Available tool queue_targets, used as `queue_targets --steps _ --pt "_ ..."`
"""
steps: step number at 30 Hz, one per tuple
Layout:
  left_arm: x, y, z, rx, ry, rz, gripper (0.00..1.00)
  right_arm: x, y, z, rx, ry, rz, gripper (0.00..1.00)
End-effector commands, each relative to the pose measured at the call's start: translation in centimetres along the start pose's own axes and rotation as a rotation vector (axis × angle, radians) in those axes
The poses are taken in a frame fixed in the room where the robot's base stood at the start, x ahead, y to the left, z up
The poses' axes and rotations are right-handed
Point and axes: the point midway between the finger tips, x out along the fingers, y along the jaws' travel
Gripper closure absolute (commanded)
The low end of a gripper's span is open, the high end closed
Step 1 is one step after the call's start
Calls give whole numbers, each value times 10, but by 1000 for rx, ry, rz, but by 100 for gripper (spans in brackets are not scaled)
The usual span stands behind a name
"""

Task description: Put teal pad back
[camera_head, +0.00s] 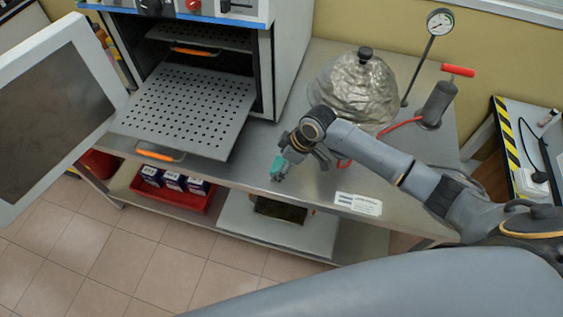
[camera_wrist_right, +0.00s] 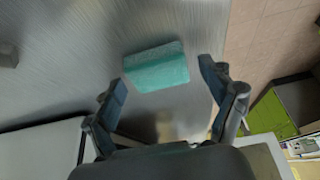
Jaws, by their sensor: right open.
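The teal pad (camera_head: 277,163) lies near the front edge of the steel bench, partly hidden by my right gripper (camera_head: 280,174). In the right wrist view the teal pad (camera_wrist_right: 157,67) is a small block lying slightly tilted on brushed metal. There my right gripper (camera_wrist_right: 161,76) is open, with its fingers spread to either side and the pad just beyond the gap between them. No finger visibly touches the pad. My left gripper is in neither view.
An open oven with a perforated tray (camera_head: 190,105) pulled out stands at the left, its door (camera_head: 60,110) swung wide. A foil-covered dome (camera_head: 355,88), a gauge (camera_head: 440,22) and a pump (camera_head: 438,105) stand behind my right arm. A label (camera_head: 358,204) lies at the front edge.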

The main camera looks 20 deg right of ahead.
Motion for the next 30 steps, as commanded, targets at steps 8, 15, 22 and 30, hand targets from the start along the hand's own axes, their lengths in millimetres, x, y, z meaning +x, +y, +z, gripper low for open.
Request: queue_targets --steps 8,15,22,30 --pt "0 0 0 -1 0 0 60 -9 1 -1 -1 1 1 17" --pt "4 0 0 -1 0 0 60 -55 2 -1 -2 2 5 17" --pt "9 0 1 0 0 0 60 -100 1 -1 -1 1 3 17" --pt "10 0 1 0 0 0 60 -123 0 -1 -1 0 0 17"
